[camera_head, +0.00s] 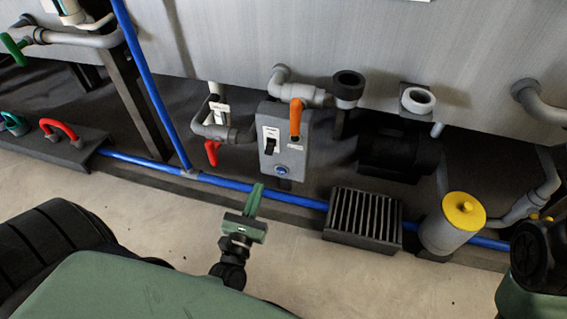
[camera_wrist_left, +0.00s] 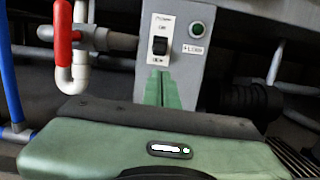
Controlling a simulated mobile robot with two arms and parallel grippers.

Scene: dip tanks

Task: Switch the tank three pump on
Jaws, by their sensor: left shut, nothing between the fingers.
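A grey switch box (camera_head: 300,158) hangs below the tank front in the head view. Its black rocker switch (camera_head: 270,145) sits on a white plate; the wrist view shows this switch (camera_wrist_left: 160,45) close up, with a small dark green lamp (camera_wrist_left: 198,28) to its right. I cannot tell which way the rocker is pressed. My left gripper (camera_head: 255,190) is shut and empty, in front of and below the box. In the wrist view its closed green fingertips (camera_wrist_left: 162,76) show just below the switch plate, apparently apart from the switch.
An orange handle (camera_head: 296,117) stands at the box's top, and a red-handled valve (camera_head: 211,152) hangs left of it. A blue pipe (camera_head: 230,184) runs along the floor below. A black grate (camera_head: 362,219) and a yellow-capped cylinder (camera_head: 447,236) stand to the right.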

